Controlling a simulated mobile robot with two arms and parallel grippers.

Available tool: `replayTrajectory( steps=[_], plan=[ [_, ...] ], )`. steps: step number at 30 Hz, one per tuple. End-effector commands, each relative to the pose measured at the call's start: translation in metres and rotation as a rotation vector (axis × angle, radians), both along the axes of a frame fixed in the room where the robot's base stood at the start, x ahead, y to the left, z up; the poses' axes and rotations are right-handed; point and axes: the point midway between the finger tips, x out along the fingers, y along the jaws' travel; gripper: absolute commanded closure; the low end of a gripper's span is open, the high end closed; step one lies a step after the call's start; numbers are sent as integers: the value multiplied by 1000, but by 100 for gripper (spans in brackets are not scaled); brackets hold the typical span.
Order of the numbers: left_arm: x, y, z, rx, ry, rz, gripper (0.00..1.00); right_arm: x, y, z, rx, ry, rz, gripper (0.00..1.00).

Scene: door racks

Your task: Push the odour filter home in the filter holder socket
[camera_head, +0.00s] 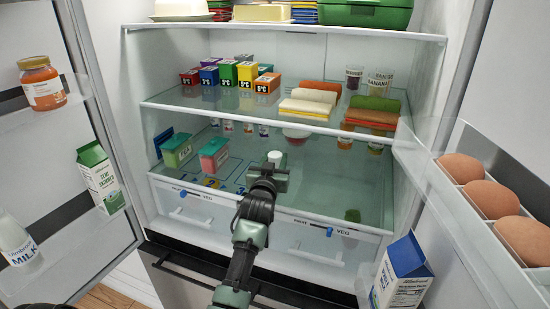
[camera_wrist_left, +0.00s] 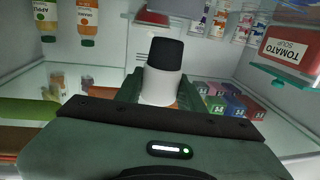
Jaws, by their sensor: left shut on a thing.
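The odour filter appears to be the white cylinder (camera_head: 275,156) standing up from my left gripper (camera_head: 268,178); in the left wrist view the white body (camera_wrist_left: 160,86) has a black end (camera_wrist_left: 165,52) pointing away from the palm. My left gripper (camera_wrist_left: 162,98) is shut on it, with a green finger on each side. It is inside the fridge over the lower glass shelf. I cannot make out the filter holder socket for certain in either view. My right gripper is not in view.
Pink (camera_head: 214,155) and green (camera_head: 177,150) tubs stand left of my gripper. Milk carton (camera_head: 401,272) and eggs (camera_head: 492,199) are on the right door.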

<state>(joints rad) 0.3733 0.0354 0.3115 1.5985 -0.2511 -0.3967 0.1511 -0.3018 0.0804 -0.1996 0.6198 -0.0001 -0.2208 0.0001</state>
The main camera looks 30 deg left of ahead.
Motion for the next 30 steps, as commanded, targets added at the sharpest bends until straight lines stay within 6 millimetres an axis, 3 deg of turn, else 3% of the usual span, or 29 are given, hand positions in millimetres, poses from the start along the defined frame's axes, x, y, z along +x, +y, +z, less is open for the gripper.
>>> replayTrajectory(
  steps=[6, 30],
  plan=[
    [0, 0, -12, 0, 0, 0, 100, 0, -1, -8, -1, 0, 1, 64],
    [0, -1, -11, -1, 0, 0, 100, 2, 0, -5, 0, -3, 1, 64]
  ],
)
